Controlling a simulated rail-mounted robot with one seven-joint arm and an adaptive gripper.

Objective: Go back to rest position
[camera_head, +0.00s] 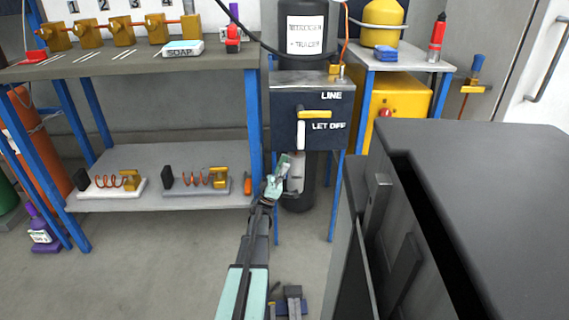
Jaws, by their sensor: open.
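My gripper (283,164) is at the end of my pale green and dark arm, which reaches up from the bottom middle of the picture. It is open, and I see nothing held in it. It is just below the left part of a dark control box (285,125) marked LINE and LET OFF. The box has a yellow handle (314,114) lying level and a white lever (301,134) hanging down. I cannot tell whether the gripper touches anything.
A blue-legged workbench (130,68) with a lower shelf (200,150) stands left. A second blue-legged stand (415,62) with a yellow box (405,100) is behind right. A dark cylinder (300,40) stands above the control box. Floor (150,265) is open at lower left.

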